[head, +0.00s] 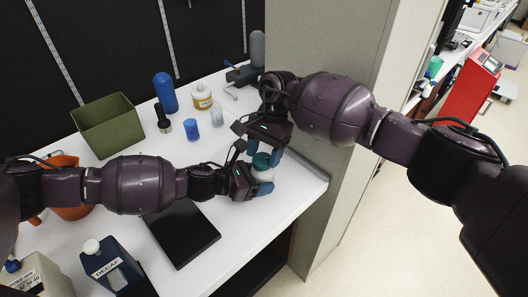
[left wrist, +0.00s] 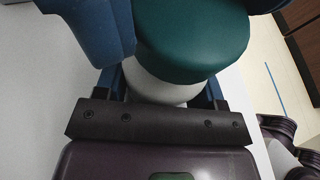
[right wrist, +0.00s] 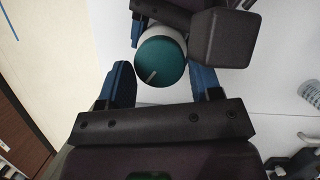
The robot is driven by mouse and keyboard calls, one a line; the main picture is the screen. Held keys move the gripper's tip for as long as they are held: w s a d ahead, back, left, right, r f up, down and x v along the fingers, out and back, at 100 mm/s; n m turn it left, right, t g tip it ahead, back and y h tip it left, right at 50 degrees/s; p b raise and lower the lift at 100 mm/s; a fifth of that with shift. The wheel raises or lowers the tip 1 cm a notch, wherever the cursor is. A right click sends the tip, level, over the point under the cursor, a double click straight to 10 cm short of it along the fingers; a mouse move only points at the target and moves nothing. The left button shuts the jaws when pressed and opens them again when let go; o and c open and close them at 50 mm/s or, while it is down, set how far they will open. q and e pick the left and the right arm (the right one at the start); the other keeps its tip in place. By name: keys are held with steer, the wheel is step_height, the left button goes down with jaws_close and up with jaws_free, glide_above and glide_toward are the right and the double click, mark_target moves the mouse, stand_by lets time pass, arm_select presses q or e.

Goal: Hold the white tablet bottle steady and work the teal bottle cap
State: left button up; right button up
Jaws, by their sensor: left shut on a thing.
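The white tablet bottle (head: 265,174) stands upright near the right part of the white counter, with its teal cap (head: 261,160) on top. My left gripper (head: 264,185) is shut on the bottle's white body below the cap; the body shows between its fingers in the left wrist view (left wrist: 160,88). My right gripper (head: 264,150) is above and behind the bottle, pointing down. In the right wrist view its blue fingers (right wrist: 163,75) are open on either side of the teal cap (right wrist: 160,65), with gaps on both sides. A pale line marks the cap's top.
A black flat pad (head: 182,233) lies in front of the left arm. A blue cup (head: 191,130), a clear cup (head: 217,116), a tamper (head: 163,120) and a green bin (head: 107,124) stand behind. A grey partition (head: 345,150) borders the counter's right side.

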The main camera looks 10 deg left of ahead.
steer(key=c, duration=0.3)
steer(key=o, duration=1.3)
steer(key=shift+c, duration=0.2)
